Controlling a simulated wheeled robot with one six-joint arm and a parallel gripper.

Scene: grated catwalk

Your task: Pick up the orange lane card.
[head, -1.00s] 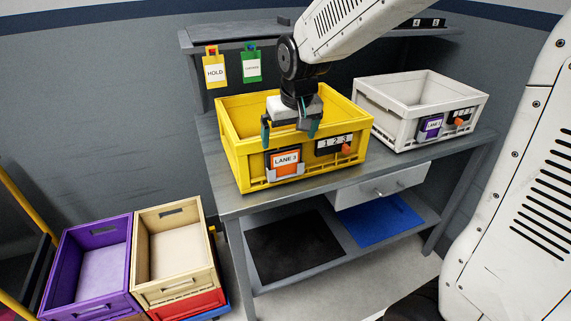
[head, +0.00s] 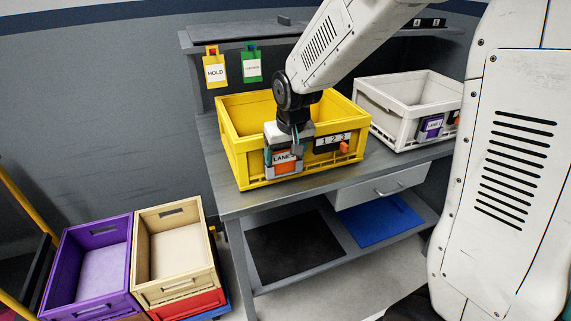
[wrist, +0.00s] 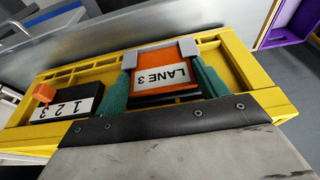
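The orange lane card (wrist: 160,72), with a white LANE 3 label, is on the front wall of the yellow crate (head: 240,165). It also shows in the head view (head: 286,169), partly covered by my gripper (head: 284,155). In the wrist view my gripper (wrist: 163,82) has one green finger along each side edge of the card, with no clear gap. It looks shut on the card. The card's lower part still sits in its grey holder, whose corners show at the fingertips.
A 1 2 3 plate with an orange tab (head: 344,146) is beside the card on the same wall. A light grey crate (head: 400,125) with a purple card (head: 431,127) stands to the right on the bench. Purple (head: 62,262) and tan (head: 180,290) bins stand at lower left.

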